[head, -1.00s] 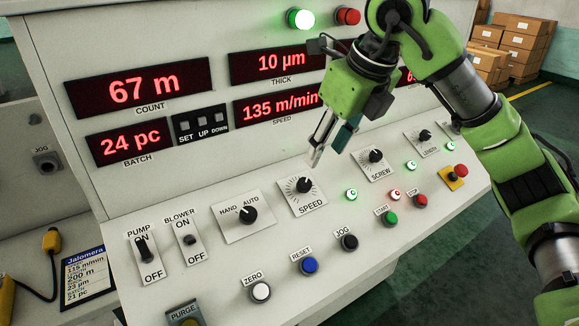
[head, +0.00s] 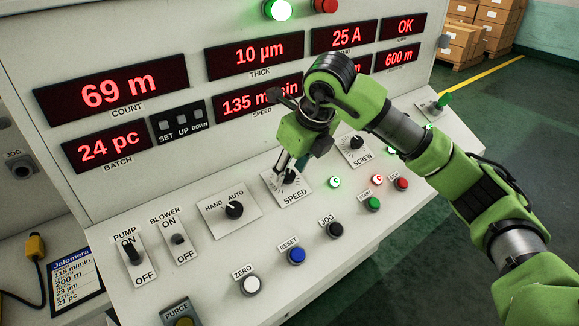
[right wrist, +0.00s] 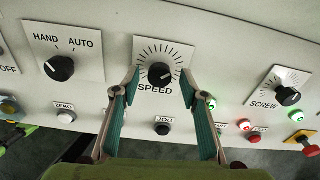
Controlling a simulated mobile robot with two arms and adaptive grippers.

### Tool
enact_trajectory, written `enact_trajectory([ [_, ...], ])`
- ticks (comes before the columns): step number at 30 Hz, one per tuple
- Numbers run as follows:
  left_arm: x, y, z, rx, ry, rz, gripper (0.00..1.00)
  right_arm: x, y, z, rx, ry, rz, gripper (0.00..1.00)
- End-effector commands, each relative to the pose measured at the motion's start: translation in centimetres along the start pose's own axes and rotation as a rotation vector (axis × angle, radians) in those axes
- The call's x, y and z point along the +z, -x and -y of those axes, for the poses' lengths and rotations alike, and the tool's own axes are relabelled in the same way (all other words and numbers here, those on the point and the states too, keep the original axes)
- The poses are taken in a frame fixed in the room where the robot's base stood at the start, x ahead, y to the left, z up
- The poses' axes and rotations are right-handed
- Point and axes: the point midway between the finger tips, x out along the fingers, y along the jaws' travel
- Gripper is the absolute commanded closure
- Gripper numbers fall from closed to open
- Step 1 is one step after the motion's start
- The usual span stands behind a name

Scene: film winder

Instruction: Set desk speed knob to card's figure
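The black SPEED knob (head: 290,178) sits on its white dial plate on the sloped desk; it also shows in the right wrist view (right wrist: 158,74). My right gripper (head: 291,163) is over it. In the right wrist view its fingers (right wrist: 160,82) are apart, one on each side of the knob, with gaps visible. The red speed display (head: 249,103) reads 135 m/min, its right part hidden by my gripper. The job card (head: 76,278), headed Jalomera, lies at the lower left and lists 115 m/min.
The HAND/AUTO knob (head: 234,210) is left of SPEED, and the SCREW knob (head: 356,142) is right. Push buttons, including blue RESET (head: 296,255) and black JOG (head: 334,230), line the desk's front. Stacked boxes (head: 485,30) stand far behind on the floor.

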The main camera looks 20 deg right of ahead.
Motion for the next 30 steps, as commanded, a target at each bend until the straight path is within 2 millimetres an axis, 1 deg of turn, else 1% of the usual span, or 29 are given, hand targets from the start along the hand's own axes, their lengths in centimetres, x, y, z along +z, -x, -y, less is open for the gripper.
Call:
enact_trajectory([
  [1, -0.4, 0.2, 0.0, 0.000, 0.000, -0.005, 0.59, 0.0, -0.4, -0.1, 0.001, 0.000, -0.002, 0.60],
  [4, -0.3, 0.2, 0.0, 0.000, 0.000, -0.005, 0.59, 0.0, -0.8, -0.1, 0.001, 0.002, -0.001, 0.60],
  [12, 0.5, 0.2, -0.1, 0.001, -0.001, 0.007, 0.59, 0.0, -0.9, 0.0, 0.000, 0.002, 0.000, 0.60],
  [14, 0.7, 0.2, -0.1, 0.001, -0.001, 0.010, 0.59, 0.0, -0.9, 0.0, 0.000, 0.002, 0.000, 0.76],
  [15, 0.8, 0.2, -0.1, 0.001, -0.001, 0.011, 0.59, 0.0, -0.9, 0.0, 0.000, 0.001, 0.000, 0.86],
  [16, 0.8, 0.2, -0.1, 0.001, -0.001, 0.012, 0.59, 0.0, -0.9, 0.0, 0.000, 0.001, 0.000, 0.94],
  [17, 0.9, 0.2, -0.1, 0.001, -0.001, 0.012, 0.59, 0.0, -0.9, 0.0, 0.000, 0.001, 0.000, 0.99],
  [24, 0.9, 0.0, -0.1, 0.001, -0.001, 0.013, 0.59, -0.1, -1.0, 0.0, 0.000, 0.011, 0.000, 0.98],
  [30, 1.1, -1.0, 0.0, 0.000, -0.001, 0.013, 0.59, -0.1, -1.1, 0.0, -0.007, 0.079, 0.002, 0.98],
])
